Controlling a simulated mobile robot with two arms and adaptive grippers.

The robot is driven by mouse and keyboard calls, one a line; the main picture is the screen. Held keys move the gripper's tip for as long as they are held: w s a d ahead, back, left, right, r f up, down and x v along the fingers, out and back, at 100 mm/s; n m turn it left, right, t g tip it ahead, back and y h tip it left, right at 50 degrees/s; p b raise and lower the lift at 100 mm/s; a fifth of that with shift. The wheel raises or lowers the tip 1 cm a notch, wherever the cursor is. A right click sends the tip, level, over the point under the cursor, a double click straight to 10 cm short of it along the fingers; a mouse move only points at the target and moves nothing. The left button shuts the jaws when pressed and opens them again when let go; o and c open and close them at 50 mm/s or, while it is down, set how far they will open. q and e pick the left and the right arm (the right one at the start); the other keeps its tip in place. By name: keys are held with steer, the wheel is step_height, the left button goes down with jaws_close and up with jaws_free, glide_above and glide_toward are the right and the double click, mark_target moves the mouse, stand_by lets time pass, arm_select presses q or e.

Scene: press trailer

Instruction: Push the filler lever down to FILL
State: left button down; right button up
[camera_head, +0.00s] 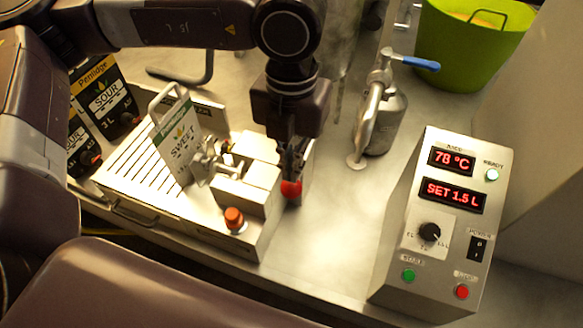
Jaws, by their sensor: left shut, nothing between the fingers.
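The metal filler block (250,175) stands on the steel counter. A red ball knob (291,189), which looks like the end of the filler lever, shows at the block's right side. My left gripper (292,172) points down right over this knob with its fingers shut and nothing between them. The fingertips look to be at or touching the knob; I cannot tell which. The lever's shaft is hidden behind the gripper, and no FILL mark is readable. My right gripper is not in view.
An orange-red button (234,217) sits at the front. A blue-handled valve (420,63), a control box (408,265) reading 78 °C and SET 1.5 L, and a green tub (462,50) are at right.

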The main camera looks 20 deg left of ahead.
arm_select(q)
step_height(320, 180, up, 8)
steer(key=p, duration=0.3)
steer(key=shift+s, duration=0.1)
stand_by(0.6)
